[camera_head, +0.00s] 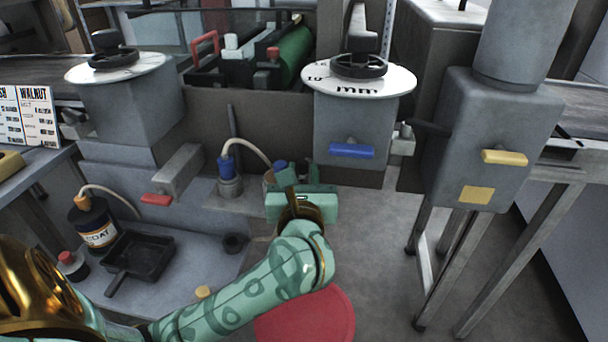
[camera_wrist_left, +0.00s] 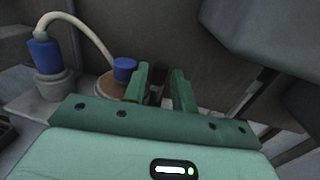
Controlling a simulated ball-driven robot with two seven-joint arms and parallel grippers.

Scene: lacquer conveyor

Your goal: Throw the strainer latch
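My left gripper (camera_head: 291,178) reaches forward at mid-picture, over the floor beside the grey shelf. In the left wrist view its two green fingers (camera_wrist_left: 161,82) stand apart, with a narrow dark part visible between or behind them. Just left of the fingers is a brown round lid (camera_wrist_left: 112,88) with a blue cap (camera_wrist_left: 125,68). A pale hose (camera_wrist_left: 84,27) runs from it to a blue fitting (camera_wrist_left: 45,54) on a grey base. No part is labelled as the strainer latch, and I cannot tell which one it is. My right gripper is not in view.
Grey housings carry a red handle (camera_head: 156,199), a blue handle (camera_head: 352,151) and a yellow handle (camera_head: 504,157). A black tray (camera_head: 140,258) and a dark bottle (camera_head: 95,222) stand at left. A red round top (camera_head: 318,318) lies below my forearm. Floor is open to the right.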

